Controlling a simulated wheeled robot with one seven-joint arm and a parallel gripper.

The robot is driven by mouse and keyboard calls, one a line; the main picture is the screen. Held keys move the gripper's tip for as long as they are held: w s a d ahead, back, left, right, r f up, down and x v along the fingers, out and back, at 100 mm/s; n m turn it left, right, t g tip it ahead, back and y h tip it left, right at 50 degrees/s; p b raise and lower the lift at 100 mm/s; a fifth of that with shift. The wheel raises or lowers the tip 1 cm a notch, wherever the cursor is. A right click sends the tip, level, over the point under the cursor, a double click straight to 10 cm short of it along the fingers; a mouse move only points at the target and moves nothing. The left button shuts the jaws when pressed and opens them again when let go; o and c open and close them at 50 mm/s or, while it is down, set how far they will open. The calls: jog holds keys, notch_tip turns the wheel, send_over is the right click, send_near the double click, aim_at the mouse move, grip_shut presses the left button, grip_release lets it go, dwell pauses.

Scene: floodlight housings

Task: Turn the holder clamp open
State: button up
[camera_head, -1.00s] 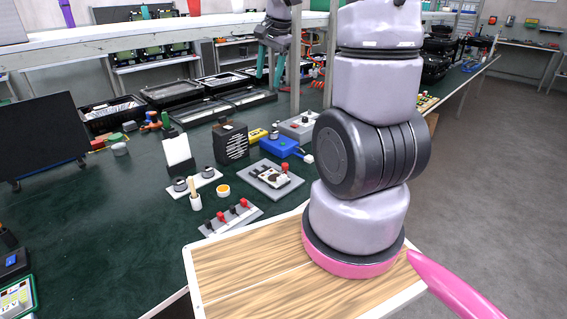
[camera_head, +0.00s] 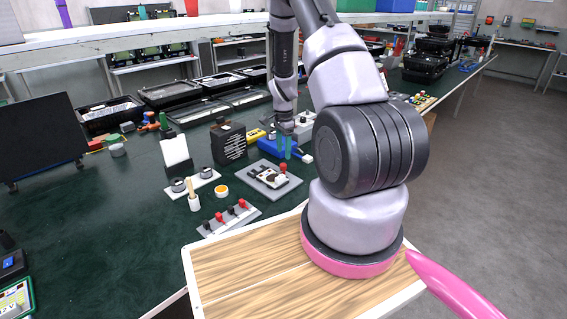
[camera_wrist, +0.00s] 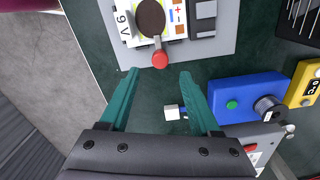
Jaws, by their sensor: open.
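The holder is a light grey plate (camera_head: 285,187) on the green table, and it also shows in the wrist view (camera_wrist: 225,45). It carries a white part marked "9 V" with a dark round disc. The holder clamp has a red knob (camera_head: 283,167) on a short lever; in the wrist view the red knob (camera_wrist: 160,59) is at the plate's near edge. My gripper (camera_head: 285,148) is above the table close to the red knob. Its teal fingers (camera_wrist: 158,76) are apart and empty, and the knob appears just beyond the gap between the tips.
A blue box (camera_head: 268,146) with a green button stands beside the holder, near my fingers. A yellow meter (camera_wrist: 305,84) and a grey box with a red button (camera_wrist: 262,150) are close by. A black slotted block (camera_head: 229,141) and a plate with several red knobs (camera_head: 229,218) are nearby.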

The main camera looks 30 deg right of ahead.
aim_at(283, 164)
notch_tip(283, 164, down, 6)
dwell(0.4)
grip_shut()
